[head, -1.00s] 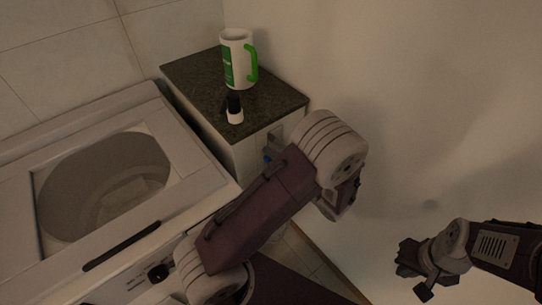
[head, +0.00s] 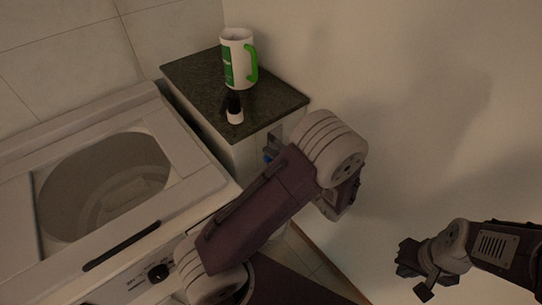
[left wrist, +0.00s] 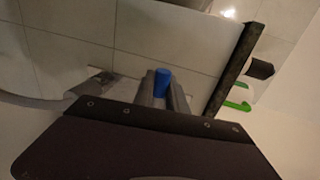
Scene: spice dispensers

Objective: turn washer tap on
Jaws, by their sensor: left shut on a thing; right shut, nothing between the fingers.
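The blue tap handle (head: 268,157) shows as a small patch beside the cabinet's front, mostly hidden behind my left arm in the head view. In the left wrist view the blue handle (left wrist: 162,83) sits between the two grey fingers of my left gripper (left wrist: 164,90), which is shut on it. The tap's body cannot be made out clearly. The washer (head: 205,178) stands at the left with its round tub open. My right gripper (head: 408,268) is shut and empty, low at the right, far from the tap.
A cabinet with a dark stone top (head: 196,72) stands beside the washer. A white mug (head: 237,68) with a green handle and a small black-and-white bottle (head: 235,108) stand on it. The pale wall (head: 400,80) is close at the right.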

